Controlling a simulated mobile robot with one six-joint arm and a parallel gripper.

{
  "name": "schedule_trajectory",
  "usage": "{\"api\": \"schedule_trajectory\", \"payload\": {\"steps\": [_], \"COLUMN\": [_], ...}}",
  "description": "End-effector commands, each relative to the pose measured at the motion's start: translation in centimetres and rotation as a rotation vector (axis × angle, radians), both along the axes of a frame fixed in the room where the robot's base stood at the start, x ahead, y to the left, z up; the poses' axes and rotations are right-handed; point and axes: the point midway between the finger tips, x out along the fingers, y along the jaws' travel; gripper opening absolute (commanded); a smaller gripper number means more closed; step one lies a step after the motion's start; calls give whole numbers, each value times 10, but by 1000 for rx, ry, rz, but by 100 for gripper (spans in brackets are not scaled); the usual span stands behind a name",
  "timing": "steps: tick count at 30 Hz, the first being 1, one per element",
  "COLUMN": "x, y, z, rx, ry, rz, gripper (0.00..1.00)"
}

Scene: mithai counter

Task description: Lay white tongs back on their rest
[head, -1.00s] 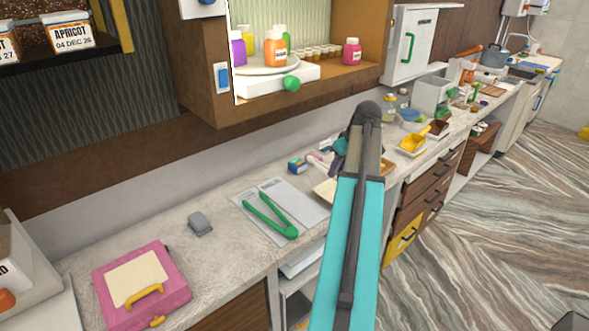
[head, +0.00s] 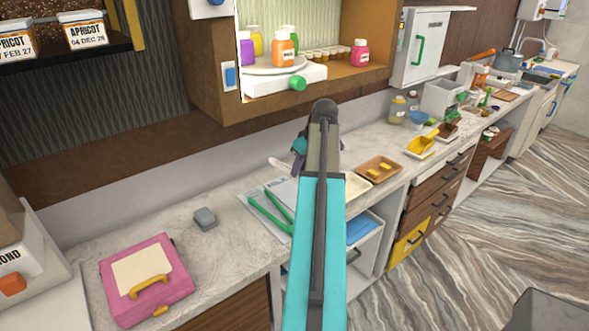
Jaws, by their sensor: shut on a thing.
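My gripper (head: 299,148) is over the counter's back half, mostly hidden behind my own arm. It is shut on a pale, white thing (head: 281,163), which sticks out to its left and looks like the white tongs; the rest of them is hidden. Green tongs (head: 267,212) lie spread on a pale grey sheet or board (head: 249,196), in front of and to the left of my gripper. My arm covers the right part of that board. I cannot make out a separate rest for the white tongs.
A pink case (head: 178,286) and a small grey block (head: 205,219) are on the counter at left. A brown tray (head: 391,164) with yellow pieces and a yellow scoop (head: 420,146) are to the right. An open wooden cabinet (head: 372,40) hangs above. Bare counter lies around the grey block.

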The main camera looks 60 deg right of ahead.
Motion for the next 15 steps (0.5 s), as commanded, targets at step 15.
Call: {"api": "schedule_trajectory", "payload": {"steps": [15], "x": [-11], "y": [-10], "z": [0], "rx": [0], "ry": [0], "rz": [-18], "gripper": [1]}}
